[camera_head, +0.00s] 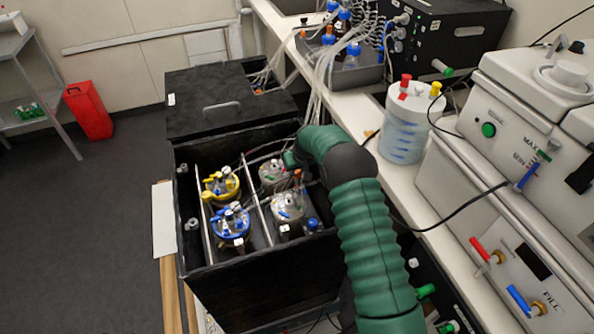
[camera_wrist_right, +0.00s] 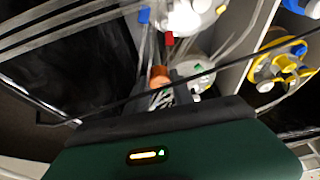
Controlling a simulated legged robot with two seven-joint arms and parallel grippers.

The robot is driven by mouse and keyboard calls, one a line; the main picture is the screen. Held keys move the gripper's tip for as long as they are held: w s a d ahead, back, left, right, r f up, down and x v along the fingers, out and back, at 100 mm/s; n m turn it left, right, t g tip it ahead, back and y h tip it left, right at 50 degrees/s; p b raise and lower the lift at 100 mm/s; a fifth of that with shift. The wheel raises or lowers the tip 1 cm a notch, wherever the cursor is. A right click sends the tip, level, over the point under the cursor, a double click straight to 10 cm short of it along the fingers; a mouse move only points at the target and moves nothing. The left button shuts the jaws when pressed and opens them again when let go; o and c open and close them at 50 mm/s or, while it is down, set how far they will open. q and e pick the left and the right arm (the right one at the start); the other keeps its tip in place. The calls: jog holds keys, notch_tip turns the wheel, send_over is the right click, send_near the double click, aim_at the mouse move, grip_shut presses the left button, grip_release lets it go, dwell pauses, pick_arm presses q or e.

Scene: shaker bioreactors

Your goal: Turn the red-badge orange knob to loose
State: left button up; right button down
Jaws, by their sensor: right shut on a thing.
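The orange knob (camera_wrist_right: 158,76) shows in the right wrist view, just beyond my gripper's palm. A small red badge (camera_wrist_right: 169,39) shows above it, beside a white-topped vessel (camera_wrist_right: 190,15). My right gripper (camera_wrist_right: 169,78) is shut on the orange knob, with a grey finger at its right side. In the head view my right arm reaches over the open black box, and the right gripper (camera_head: 295,172) is small and partly hidden among the vessel tops. The knob's turned position cannot be told. My left gripper is not in view.
The open black box (camera_head: 262,288) holds several vessels, including a yellow-ringed one (camera_head: 221,184) and a blue-ringed one (camera_head: 232,222). Tubes and a dark cable cross close to the gripper. A white bottle (camera_head: 404,128) and white machines stand on the bench at right.

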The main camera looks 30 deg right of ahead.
jog(key=c, duration=1.1)
grip_release()
jog(key=shift+f, duration=0.15)
jog(key=v, duration=1.6)
jog(key=shift+r+p, duration=0.35)
jog(key=shift+s, duration=0.15)
jog(key=s+a+n+g+p, duration=0.1)
jog(key=s+a+p, duration=0.1)
jog(key=s+a, duration=0.8)
jog(key=s+a+f+n+y+p, duration=0.1)
jog(key=s+a+p, duration=0.1)
jog(key=s+a, duration=0.8)
jog(key=s, duration=0.5)
jog(key=shift+s+f+n+g, duration=0.25)
jog(key=shift+f+n+g, duration=0.05)
jog(key=shift+g, duration=0.1)
